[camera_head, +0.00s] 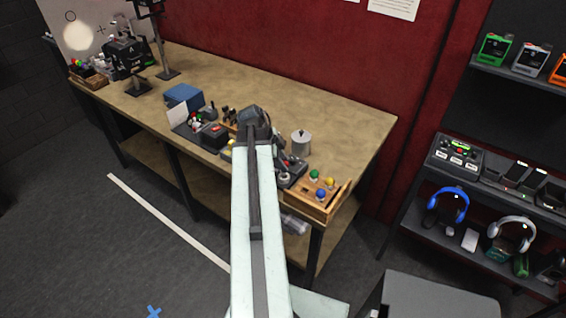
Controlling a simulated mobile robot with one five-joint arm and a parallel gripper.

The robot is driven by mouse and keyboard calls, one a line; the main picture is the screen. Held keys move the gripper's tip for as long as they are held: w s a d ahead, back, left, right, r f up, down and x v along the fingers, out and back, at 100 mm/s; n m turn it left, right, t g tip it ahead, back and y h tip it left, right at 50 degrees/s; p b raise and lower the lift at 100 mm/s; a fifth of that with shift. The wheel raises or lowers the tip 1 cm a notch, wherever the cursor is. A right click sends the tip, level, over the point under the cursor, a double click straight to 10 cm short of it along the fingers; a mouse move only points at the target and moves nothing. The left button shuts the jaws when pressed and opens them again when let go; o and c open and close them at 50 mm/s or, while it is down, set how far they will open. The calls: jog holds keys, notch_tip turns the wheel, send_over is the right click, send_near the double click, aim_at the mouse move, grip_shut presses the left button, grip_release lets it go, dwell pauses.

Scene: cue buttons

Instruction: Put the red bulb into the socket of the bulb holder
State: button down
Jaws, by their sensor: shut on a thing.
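My pale arm (252,215) runs up the middle of the picture to a dark joint (253,128) above the workbench. My gripper's fingers cannot be made out, and the arm hides what lies behind it. I cannot make out the red bulb. A wooden tray (343,203) at the bench's near right corner holds a green bulb (313,173), a yellow bulb (329,182) and a blue bulb (320,194). A dark device (291,170) stands left of the tray, partly behind my arm. I cannot tell whether it is the bulb holder.
A lidded metal pot (300,142) stands behind the tray. Blue and dark boxes (183,97) crowd the bench left of my arm. The back right of the workbench (350,125) is clear. Shelves (480,185) with headphones and devices stand at the right.

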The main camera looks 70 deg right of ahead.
jog(key=shift+f+b, duration=1.45)
jog(key=shift+b, duration=0.05)
dwell(2.0)
jog(key=c, duration=1)
grip_release()
jog(key=shift+o, duration=1)
notch_tip(320, 180, up, 7)
jog(key=p, duration=0.7)
jog(key=shift+r, duration=0.1)
